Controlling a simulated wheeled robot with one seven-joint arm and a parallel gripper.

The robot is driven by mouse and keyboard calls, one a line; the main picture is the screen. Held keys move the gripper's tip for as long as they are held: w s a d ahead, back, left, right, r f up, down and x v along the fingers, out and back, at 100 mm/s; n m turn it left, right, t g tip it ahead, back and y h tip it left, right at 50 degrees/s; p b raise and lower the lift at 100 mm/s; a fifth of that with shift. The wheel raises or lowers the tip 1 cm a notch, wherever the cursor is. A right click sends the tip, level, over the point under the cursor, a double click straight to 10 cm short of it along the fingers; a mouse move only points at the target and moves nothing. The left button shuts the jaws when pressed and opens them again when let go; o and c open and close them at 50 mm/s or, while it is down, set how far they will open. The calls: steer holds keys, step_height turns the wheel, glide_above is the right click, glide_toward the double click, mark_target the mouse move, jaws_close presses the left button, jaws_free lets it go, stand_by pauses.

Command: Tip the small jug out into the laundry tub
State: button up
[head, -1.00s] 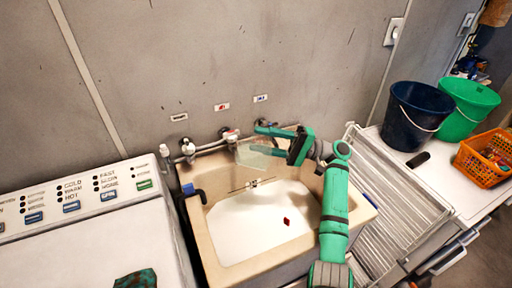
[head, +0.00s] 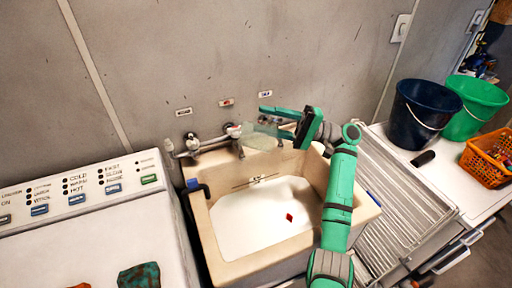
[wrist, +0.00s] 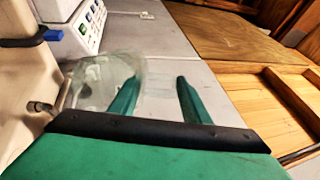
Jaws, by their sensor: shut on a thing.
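The small jug (head: 262,141) is a clear, faintly greenish vessel. In the head view it is above the back edge of the laundry tub (head: 229,270), close to the taps. My gripper (head: 263,118) is shut on it, its green fingers reaching left. In the wrist view the jug (wrist: 92,82) shows beside and behind the left finger of my gripper (wrist: 157,84); which part is gripped is hard to see. Its exact tilt and any contents cannot be told. The tub is beige with a white basin, and a small red thing (head: 290,217) lies inside.
Taps and pipes (head: 210,143) are on the wall behind the tub. A washing machine (head: 75,245) stands left. A wire drying rack (head: 385,190) is right, then a counter with a dark blue bucket (head: 422,115), a green bucket (head: 475,105) and an orange basket (head: 487,160).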

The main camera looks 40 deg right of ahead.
steer(key=g+h, duration=0.1)
steer(key=r+g+h, duration=0.1)
steer(key=h, duration=0.1)
steer(key=shift+r+g+h, duration=0.1)
steer(key=shift+g+h, duration=0.8)
steer(key=shift+g, duration=0.1)
steer(key=shift+g+h, duration=0.3)
steer(key=shift+r+g+h, duration=0.35)
steer(key=shift+g+h, duration=0.35)
steer(key=shift+h, duration=0.2)
steer(key=shift+r+g+h, duration=0.1)
steer(key=shift+g+h, duration=0.6)
steer(key=shift+h, duration=0.2)
steer(key=shift+r+g+h, duration=0.1)
steer(key=shift+g+h, duration=0.6)
